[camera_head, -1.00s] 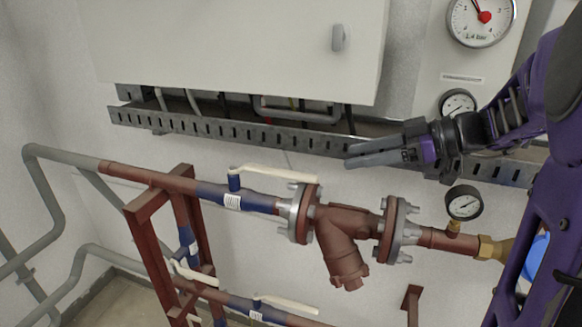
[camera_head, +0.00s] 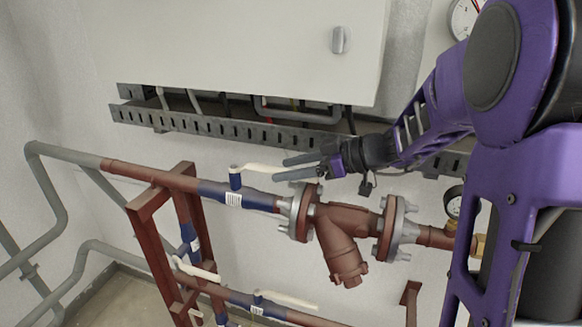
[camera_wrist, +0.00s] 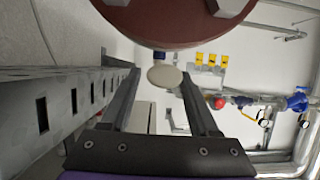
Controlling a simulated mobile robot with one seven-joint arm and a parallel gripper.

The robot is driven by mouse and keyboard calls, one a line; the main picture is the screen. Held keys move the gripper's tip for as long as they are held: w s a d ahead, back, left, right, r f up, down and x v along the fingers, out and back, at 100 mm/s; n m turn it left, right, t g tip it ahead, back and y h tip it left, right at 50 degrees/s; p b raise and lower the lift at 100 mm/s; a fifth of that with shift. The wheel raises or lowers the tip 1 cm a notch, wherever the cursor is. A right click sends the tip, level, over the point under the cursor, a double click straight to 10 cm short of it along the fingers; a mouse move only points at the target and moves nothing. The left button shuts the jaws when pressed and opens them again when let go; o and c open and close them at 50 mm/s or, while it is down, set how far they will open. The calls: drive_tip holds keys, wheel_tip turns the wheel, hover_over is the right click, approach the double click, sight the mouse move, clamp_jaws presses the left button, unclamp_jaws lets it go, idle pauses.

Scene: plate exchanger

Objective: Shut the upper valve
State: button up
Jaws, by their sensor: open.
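The upper valve (camera_head: 235,182) is a blue body on the upper red-brown pipe. Its cream lever (camera_head: 257,168) points right, roughly along the pipe. My gripper (camera_head: 279,169) is open at the lever's free end, with its fingers pointing left toward the valve. In the wrist view, the lever's rounded cream end (camera_wrist: 165,76) shows between the two fingertips of my gripper (camera_wrist: 160,74), with space on both sides. I cannot tell whether either finger touches it. The fingers hide part of the lever in the head view.
A flanged red-brown strainer (camera_head: 340,235) sits just right of the valve, and its round flange (camera_wrist: 170,22) fills the top of the wrist view. A perforated cable tray (camera_head: 200,124) runs behind and above the pipe. Lower valves with cream levers (camera_head: 285,299) lie below.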

clamp_jaws()
idle(1.4)
